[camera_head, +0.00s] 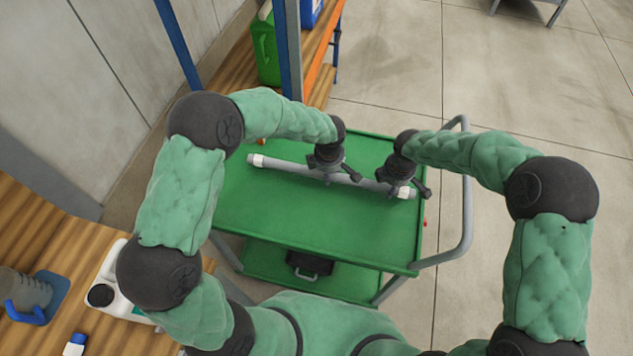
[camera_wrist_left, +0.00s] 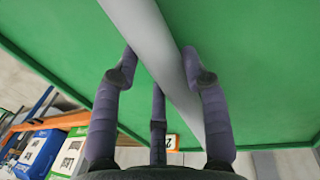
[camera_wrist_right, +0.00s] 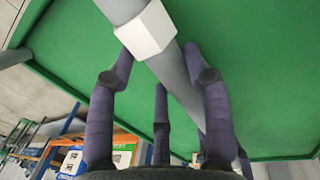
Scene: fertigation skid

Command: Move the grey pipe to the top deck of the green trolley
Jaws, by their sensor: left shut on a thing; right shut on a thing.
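The grey pipe (camera_head: 290,166) has white collars near its ends and lies lengthwise over the top deck of the green trolley (camera_head: 310,226), towards its far side. My left gripper (camera_head: 328,177) is shut on the pipe near its middle; the pipe also runs between its fingers in the left wrist view (camera_wrist_left: 165,45). My right gripper (camera_head: 402,190) is shut on the pipe near its right end, beside a white collar (camera_wrist_right: 146,32) in the right wrist view. I cannot tell whether the pipe touches the deck or is just above it.
A wooden shelf rack (camera_head: 312,50) with blue posts stands behind the trolley, holding a green canister (camera_head: 265,48). A wooden bench (camera_head: 50,240) at left holds a white jug (camera_head: 106,285). A black case (camera_head: 308,265) sits on the trolley's lower deck. The near top deck is clear.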

